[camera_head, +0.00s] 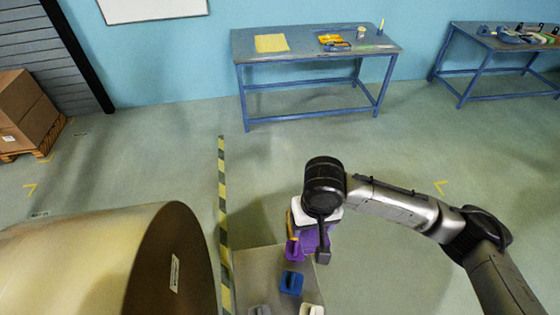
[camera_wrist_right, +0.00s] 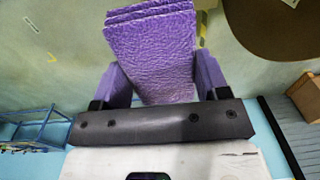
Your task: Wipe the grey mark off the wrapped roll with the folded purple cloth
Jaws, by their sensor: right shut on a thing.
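The wrapped roll (camera_head: 80,255) is a large tan cylinder lying at the lower left of the head view, its brown end face carrying a white label. In the right wrist view, part of its brown end (camera_wrist_right: 270,30) shows at the top right. I cannot clearly make out the grey mark. My right gripper (camera_head: 308,250) is right of the roll, apart from it and above a low grey surface. It is shut on the folded purple cloth (camera_wrist_right: 152,50), which sticks out beyond the fingers in layers. My arm partly hides the cloth in the head view. My left gripper is not in view.
The grey surface (camera_head: 254,272) bears a blue item (camera_head: 291,283), a white one (camera_head: 311,309) and a grey one (camera_head: 260,310). A yellow-black floor stripe (camera_head: 222,190) runs between roll and surface. Blue tables (camera_head: 300,57) stand at the back; boxes (camera_head: 28,110) at left.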

